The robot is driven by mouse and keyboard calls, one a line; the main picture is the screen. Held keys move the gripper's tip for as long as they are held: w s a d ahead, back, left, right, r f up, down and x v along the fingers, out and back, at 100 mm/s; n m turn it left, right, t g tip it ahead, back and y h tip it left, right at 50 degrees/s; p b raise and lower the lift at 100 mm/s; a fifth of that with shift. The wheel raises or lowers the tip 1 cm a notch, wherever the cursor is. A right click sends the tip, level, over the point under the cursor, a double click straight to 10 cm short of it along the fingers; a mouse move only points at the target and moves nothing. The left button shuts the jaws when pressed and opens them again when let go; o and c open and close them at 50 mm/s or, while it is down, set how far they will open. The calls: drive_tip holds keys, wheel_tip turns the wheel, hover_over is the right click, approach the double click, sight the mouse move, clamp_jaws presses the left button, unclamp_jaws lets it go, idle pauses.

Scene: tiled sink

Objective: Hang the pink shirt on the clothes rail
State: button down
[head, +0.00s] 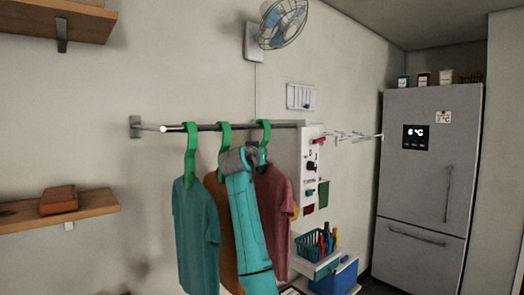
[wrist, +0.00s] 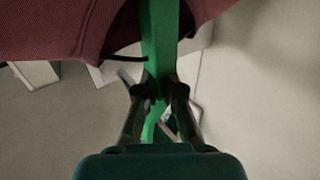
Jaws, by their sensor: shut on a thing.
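The pink shirt (head: 277,205), a dusky dark pink, hangs from a green hanger (head: 265,132). My gripper (head: 258,157) is shut on this hanger below its hook. In the wrist view the fingers (wrist: 158,95) close on the green hanger strip (wrist: 159,45), with the pink shirt (wrist: 60,28) at the top. In the head view the hook's top is level with the clothes rail (head: 205,127), near its right part; I cannot tell whether the rail bears it. My arm hides the shirt's left part.
A teal shirt (head: 196,235) and an orange shirt (head: 213,188), partly hidden by my arm, hang on green hangers to the left. A panel with switches (head: 312,165) stands close right of the pink shirt. A green basket (head: 312,246) is lower right.

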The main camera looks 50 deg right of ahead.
idle(0.3)
drive_tip(key=c, duration=1.2)
unclamp_jaws()
drive_tip(key=shift+f, duration=0.1)
